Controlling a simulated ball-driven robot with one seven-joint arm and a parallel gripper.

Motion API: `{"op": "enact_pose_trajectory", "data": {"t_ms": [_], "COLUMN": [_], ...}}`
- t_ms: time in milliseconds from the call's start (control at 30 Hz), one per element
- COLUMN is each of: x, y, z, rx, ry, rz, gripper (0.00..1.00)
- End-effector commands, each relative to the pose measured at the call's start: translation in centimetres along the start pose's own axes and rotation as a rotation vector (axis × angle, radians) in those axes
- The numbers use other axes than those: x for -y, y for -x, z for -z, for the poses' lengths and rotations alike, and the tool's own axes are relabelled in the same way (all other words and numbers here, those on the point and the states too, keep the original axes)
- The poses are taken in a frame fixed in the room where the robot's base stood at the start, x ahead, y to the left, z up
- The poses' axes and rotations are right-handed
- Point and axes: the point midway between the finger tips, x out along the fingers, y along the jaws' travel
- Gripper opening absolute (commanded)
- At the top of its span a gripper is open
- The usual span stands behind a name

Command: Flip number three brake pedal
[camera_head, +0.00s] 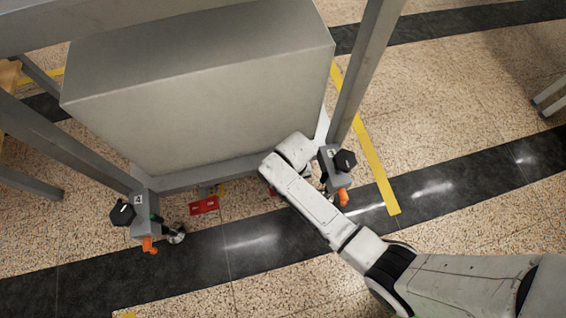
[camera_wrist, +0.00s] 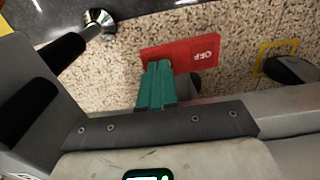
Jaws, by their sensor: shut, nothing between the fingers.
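A red plate (camera_head: 204,205) marked OFF sits low under the grey box's front edge; the wrist view shows this red plate (camera_wrist: 190,55) with its lettering upside down. My gripper (camera_wrist: 158,65) has green fingers, closed together and empty, that overlap the red plate's near left part in the picture; I cannot tell whether they touch it. In the head view my gripper is hidden behind my arm and the box. Orange pedals show at the left caster (camera_head: 149,245) and the right caster (camera_head: 343,197). Their number labels are too small to read surely.
The large grey box (camera_head: 210,110) hangs in a metal frame (camera_head: 365,70) above my gripper. A shiny caster wheel (camera_wrist: 100,22) is at the upper left of the wrist view. A yellow frame-like piece (camera_wrist: 277,58) is right of the red plate. Speckled floor at right is open.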

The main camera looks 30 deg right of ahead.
Motion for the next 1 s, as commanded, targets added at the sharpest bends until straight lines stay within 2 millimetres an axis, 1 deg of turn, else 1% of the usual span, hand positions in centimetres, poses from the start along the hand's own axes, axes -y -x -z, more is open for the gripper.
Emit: {"op": "enact_pose_trajectory", "data": {"t_ms": [567,767,1000], "x": [0.0,0.0,0.0], "y": [-0.9,-0.3,1.3], "z": [-0.1,0.0,0.0], "rx": [0.001,0.001,0.001], "ry": [0.000,0.000,0.000], "rz": [0.000,0.000,0.000], "gripper": [0.00,0.00,0.00]}}
